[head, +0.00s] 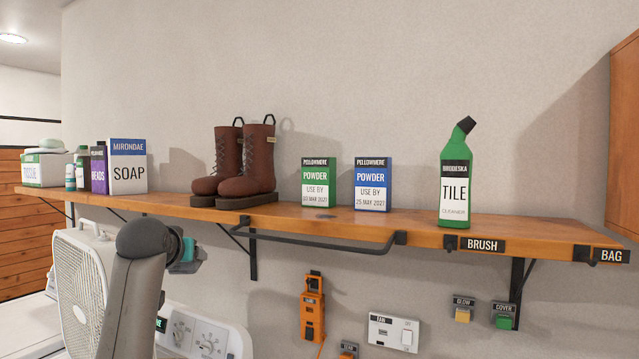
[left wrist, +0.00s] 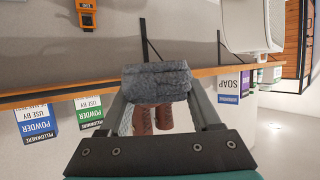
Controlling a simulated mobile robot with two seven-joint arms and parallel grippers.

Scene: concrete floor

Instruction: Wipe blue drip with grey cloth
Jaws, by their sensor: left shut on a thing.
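The grey cloth (left wrist: 156,80) is a folded, rough-textured pad in the left wrist view. My left gripper (left wrist: 155,92) is shut on it, with one finger on each side. This view is upside down, and the cloth appears in front of the shelf edge and boots. In the head view my left arm rises at the lower left; its fingers and the cloth are hidden there. I cannot make out a clearly blue drip in either view. My right gripper is not in view.
On the shelf stand brown boots (head: 240,165), a green powder box (head: 318,184), a blue powder box (head: 373,184), a tile cleaner bottle (head: 455,185) and a soap box (head: 127,166). A black rail (head: 320,243) runs along the front.

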